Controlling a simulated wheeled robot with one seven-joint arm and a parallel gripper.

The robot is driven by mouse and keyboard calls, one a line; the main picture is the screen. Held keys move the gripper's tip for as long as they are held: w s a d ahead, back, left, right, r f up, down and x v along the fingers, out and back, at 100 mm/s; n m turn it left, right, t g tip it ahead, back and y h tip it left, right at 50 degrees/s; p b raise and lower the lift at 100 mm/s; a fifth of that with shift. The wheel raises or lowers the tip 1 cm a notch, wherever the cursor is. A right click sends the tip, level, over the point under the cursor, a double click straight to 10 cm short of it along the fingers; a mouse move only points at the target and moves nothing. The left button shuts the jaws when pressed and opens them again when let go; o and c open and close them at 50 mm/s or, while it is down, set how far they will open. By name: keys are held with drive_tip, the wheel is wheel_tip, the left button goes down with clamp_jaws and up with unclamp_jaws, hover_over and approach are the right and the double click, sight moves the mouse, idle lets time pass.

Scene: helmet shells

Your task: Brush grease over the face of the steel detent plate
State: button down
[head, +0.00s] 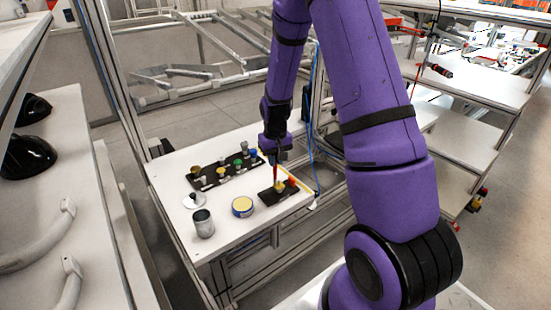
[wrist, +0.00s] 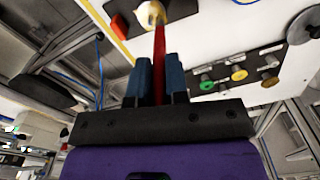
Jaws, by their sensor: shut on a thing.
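In the head view my gripper (head: 275,160) is over the right part of the white table, pointing down. It is shut on the red handle of a brush (head: 275,174); the handle also shows between the blue fingers in the wrist view (wrist: 159,62). The brush's lower end is at a small pale yellow round thing (wrist: 150,14) above a dark base (head: 268,198). I cannot tell whether this is bristles or the steel detent plate, or whether they touch. A red block (head: 292,181) sits on the same base. A blue tin with a yellow top (head: 242,207) stands left of it.
A black tray (head: 212,184) with several coloured knobs lies behind. A metal cup (head: 203,223) stands at the front left, near a white disc with a knob (head: 192,201).

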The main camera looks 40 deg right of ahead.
drive_tip(key=shift+s, duration=0.15)
drive_tip(key=shift+s, duration=0.25)
drive_tip(key=shift+s+d+f, duration=0.1)
drive_tip(key=shift+s+d, duration=0.05)
drive_tip(key=shift+s, duration=0.3)
drive_tip(key=shift+s+d, duration=0.2)
drive_tip(key=shift+s, duration=0.05)
drive_tip(key=shift+d, duration=0.2)
drive_tip(key=shift+w+d, duration=0.1)
drive_tip(key=shift+d, duration=0.1)
drive_tip(key=shift+w+d, duration=0.35)
drive_tip(key=shift+d, duration=0.15)
idle(0.3)
